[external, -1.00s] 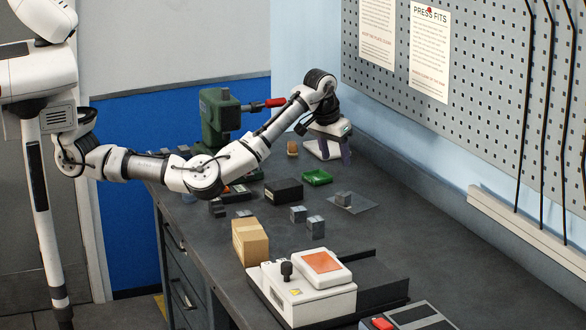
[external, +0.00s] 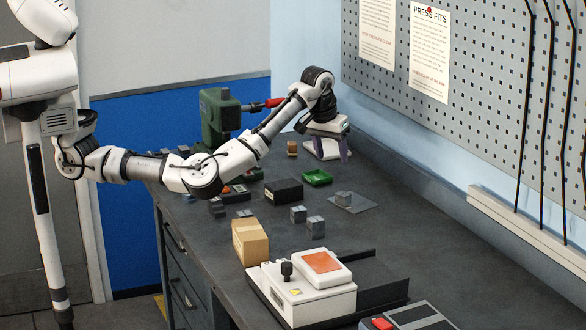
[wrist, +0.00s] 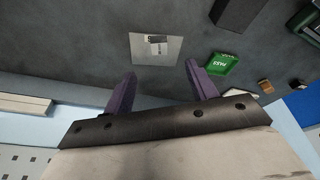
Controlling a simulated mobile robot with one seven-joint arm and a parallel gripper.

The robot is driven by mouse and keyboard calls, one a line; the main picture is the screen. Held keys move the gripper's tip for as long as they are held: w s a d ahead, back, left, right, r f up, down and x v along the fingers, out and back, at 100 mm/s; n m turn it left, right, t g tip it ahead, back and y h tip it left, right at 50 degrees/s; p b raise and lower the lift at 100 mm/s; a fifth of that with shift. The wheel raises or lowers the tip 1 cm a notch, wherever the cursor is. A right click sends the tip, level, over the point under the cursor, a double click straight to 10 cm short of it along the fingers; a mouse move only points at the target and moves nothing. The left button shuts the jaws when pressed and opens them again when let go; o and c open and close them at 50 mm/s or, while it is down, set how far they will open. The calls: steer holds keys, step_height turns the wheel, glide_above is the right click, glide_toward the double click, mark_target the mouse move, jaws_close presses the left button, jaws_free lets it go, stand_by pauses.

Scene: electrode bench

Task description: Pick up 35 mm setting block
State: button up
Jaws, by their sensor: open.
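A small grey metal block (external: 343,198) sits on a flat grey plate (external: 368,207) towards the back of the bench. In the wrist view the block (wrist: 157,43) shows on the plate (wrist: 142,55), ahead of my fingertips. Two more grey blocks (external: 298,214) (external: 316,227) stand in front of the plate, and another dark block (external: 217,208) is further left. No size marking is readable, so I cannot tell which is 35 mm. My gripper (wrist: 162,84) is open and empty, with purple fingers apart. In the external view my gripper (external: 335,150) is above the bench's far end, away from the blocks.
A black box (external: 283,191) and a green tray (external: 318,177) lie near the plate. A green press (external: 218,118) stands at the far left. A cardboard box (external: 250,242) and a white instrument (external: 303,292) are at the front. The pegboard wall (external: 470,110) borders the right side.

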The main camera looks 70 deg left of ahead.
steer(key=s+d+n+g+h+b, duration=0.1)
steer(key=s+d+n+g+b, duration=0.25)
steer(key=s+n, duration=0.7)
steer(key=b, duration=0.1)
glide_above(298, 208)
steer(key=shift+n+t, duration=0.25)
steer(key=f, duration=0.7)
steer(key=shift+d+f, duration=0.2)
steer(key=shift+f, duration=0.15)
steer(key=shift+a+f+p, duration=0.2)
steer(key=shift+f+p, duration=0.15)
steer(key=shift+f, duration=2.55)
jaws_close()
steer(key=shift+r, duration=0.1)
